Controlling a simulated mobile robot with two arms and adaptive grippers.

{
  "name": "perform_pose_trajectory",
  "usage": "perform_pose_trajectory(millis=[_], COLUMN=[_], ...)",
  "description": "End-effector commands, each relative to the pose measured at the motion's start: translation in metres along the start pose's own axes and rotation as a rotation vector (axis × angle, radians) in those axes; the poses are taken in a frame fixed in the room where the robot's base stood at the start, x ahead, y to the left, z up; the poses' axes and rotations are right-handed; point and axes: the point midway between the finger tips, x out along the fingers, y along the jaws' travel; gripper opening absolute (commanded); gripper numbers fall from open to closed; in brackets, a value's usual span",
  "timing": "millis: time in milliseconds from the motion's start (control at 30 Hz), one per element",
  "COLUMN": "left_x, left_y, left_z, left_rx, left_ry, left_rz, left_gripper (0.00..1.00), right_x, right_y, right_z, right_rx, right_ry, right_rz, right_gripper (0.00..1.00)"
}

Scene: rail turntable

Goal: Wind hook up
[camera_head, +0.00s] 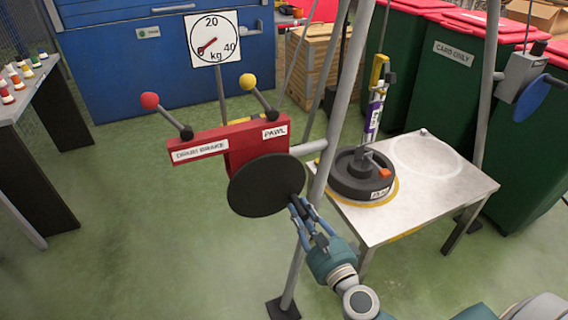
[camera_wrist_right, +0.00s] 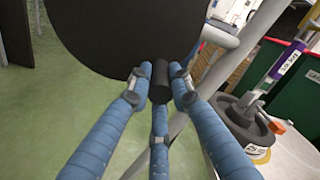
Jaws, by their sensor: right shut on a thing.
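A black round crank disc (camera_head: 262,184) sits at the front of the red winch box (camera_head: 245,145). My right gripper (camera_head: 302,212) is shut on the short dark crank handle (camera_wrist_right: 159,82) at the lower right of the disc. In the right wrist view, the blue fingers close around it from the sides and below. A yellow hook piece (camera_head: 379,68) with a purple-and-white labelled part stands above the black weight (camera_head: 358,178), upright or nearly so. Whether the hook bears the weight cannot be told. My left gripper is not in view.
The weight stands on a yellow ring on a white table (camera_head: 440,195). A red-knobbed lever (camera_head: 150,101) marked DRUM BRAKE and a yellow-knobbed lever (camera_head: 248,82) marked PAWL rise from the winch. A kg dial (camera_head: 213,40) stands behind. Grey frame legs (camera_head: 330,140) are close to the gripper.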

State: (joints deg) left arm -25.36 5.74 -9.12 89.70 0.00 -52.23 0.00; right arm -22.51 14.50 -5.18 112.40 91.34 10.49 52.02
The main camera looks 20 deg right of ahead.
Motion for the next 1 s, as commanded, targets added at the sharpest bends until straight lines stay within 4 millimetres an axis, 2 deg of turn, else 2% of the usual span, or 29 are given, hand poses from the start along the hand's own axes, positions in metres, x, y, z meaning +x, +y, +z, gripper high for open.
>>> perform_pose_trajectory(millis=[33, 300, 767, 833, 1000], left_x=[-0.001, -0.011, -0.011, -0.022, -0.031], left_y=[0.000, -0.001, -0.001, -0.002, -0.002], left_z=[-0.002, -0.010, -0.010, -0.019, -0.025], left_rx=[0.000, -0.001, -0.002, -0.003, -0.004], left_ry=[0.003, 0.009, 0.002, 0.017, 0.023], left_rz=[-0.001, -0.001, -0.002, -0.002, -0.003], left_gripper=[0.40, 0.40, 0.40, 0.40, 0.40], right_x=[-0.002, -0.002, -0.002, -0.002, -0.002], right_y=[0.011, 0.014, 0.018, 0.020, 0.025], right_z=[-0.002, -0.001, -0.001, -0.001, 0.001], right_rx=[0.016, 0.056, 0.100, 0.124, 0.182], right_ry=[-0.001, 0.000, 0.000, 0.000, 0.000], right_rz=[0.019, 0.019, 0.018, 0.018, 0.017], right_gripper=[0.00, 0.00, 0.00, 0.00, 0.00])
